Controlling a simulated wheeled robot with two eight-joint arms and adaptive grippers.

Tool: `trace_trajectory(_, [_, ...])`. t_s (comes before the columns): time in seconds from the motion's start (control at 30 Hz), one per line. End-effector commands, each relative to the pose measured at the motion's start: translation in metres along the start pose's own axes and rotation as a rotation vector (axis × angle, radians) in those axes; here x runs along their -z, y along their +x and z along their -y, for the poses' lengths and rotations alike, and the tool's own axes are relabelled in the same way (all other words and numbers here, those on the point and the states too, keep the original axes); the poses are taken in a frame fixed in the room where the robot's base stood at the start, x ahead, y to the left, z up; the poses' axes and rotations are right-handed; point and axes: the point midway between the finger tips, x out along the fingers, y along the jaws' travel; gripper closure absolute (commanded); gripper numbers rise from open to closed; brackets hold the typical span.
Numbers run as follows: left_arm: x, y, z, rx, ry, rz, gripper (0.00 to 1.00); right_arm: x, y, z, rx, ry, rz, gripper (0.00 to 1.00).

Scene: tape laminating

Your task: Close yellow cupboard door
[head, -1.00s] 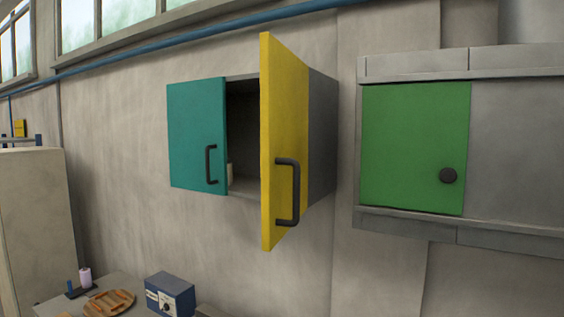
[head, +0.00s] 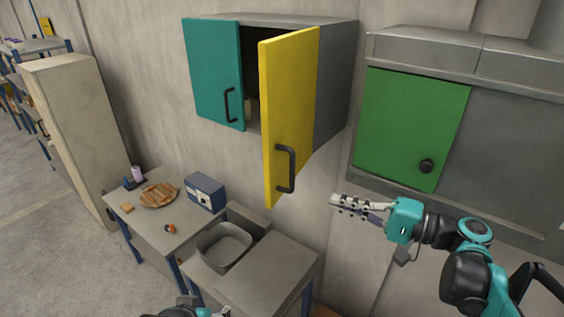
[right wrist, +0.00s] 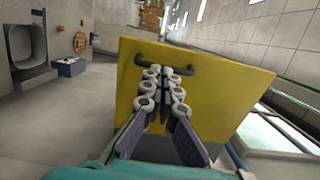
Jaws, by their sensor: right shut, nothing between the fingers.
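The yellow cupboard door (head: 292,110) stands open, swung out from the grey wall cupboard (head: 335,85). Its black handle (head: 286,169) is on the lower part of its face. The teal door (head: 212,72) on the left of the same cupboard is slightly ajar. My right gripper (head: 335,202) is shut and empty, to the right of and below the yellow door in the head view. In the right wrist view its fingers (right wrist: 163,78) point at the yellow door (right wrist: 200,85), overlapping the handle (right wrist: 165,62); contact cannot be told.
A green sliding door (head: 410,130) is on the cabinet at the right. A tall beige cabinet (head: 80,120) stands left.

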Motion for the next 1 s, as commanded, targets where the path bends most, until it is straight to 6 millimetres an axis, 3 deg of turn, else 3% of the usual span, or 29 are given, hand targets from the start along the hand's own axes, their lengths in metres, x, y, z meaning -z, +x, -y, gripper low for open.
trace_trajectory(0.23, [0.003, -0.005, 0.0, 0.0, 0.0, 0.0, 0.3, 0.001, 0.021, 0.006, 0.02, 0.0, 0.007, 1.0])
trace_trajectory(0.7, [0.014, -0.02, 0.0, 0.0, 0.0, 0.0, 0.3, 0.0, 0.116, 0.009, 0.018, 0.0, 0.006, 1.0])
trace_trajectory(1.0, [0.017, -0.024, 0.0, 0.0, 0.0, 0.0, 0.3, 0.001, 0.138, 0.008, 0.018, 0.0, 0.002, 1.0])
